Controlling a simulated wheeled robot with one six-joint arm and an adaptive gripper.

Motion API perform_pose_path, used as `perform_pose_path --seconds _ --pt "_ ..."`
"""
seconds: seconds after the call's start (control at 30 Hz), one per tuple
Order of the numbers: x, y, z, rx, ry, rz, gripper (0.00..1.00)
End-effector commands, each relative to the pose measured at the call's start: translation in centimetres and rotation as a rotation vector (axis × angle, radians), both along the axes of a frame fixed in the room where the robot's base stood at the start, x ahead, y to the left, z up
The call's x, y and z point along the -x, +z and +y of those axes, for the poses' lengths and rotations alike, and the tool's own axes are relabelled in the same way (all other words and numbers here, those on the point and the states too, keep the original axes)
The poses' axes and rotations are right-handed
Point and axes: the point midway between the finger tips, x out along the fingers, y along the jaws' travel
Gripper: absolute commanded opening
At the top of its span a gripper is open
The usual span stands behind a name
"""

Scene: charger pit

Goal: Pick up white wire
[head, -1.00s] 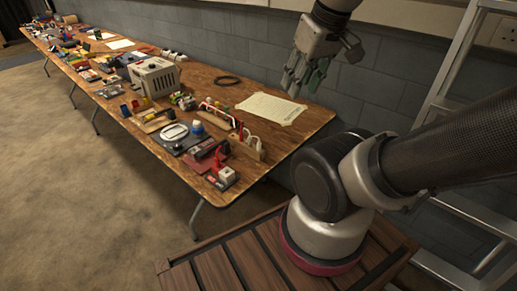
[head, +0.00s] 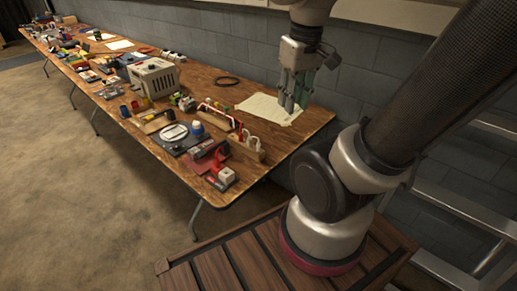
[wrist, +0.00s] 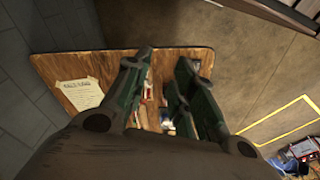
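My gripper (head: 293,106) hangs fingers down over the near end of the long wooden table (head: 310,122), in front of the paper sheet in the head view. It also shows in the wrist view (wrist: 166,60), with its green and grey fingers apart and nothing between them. A white loop (head: 172,132), possibly the white wire, lies on a dark plate to the left of the gripper. White plugs with pale leads (head: 250,142) stand in a wooden strip nearer the gripper. I cannot tell for sure which is the white wire. The fingers partly hide the tabletop in the wrist view.
A paper sheet (head: 258,106) lies on the table, also in the wrist view (wrist: 80,94). A black coil (head: 228,81), a grey box (head: 155,77), a red-and-white block (head: 224,177) and many small parts crowd the table. A grey brick wall (head: 375,75) runs behind.

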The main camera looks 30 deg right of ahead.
Motion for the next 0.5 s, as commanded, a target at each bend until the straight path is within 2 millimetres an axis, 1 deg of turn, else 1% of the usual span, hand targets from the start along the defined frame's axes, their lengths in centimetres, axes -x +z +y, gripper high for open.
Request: perform_pose_path --seconds 0.03,0.17,0.33,0.5 --pt "-1.0 -1.4 -0.1 -0.001 -0.006 0.063 0.26" --pt "-3.7 -5.1 -0.2 -0.005 -0.087 0.176 0.26" --pt "-7.4 -10.8 -0.5 0.0 -0.282 0.27 0.26" --pt "-10.8 -16.3 -0.7 0.01 -0.529 0.293 0.26"
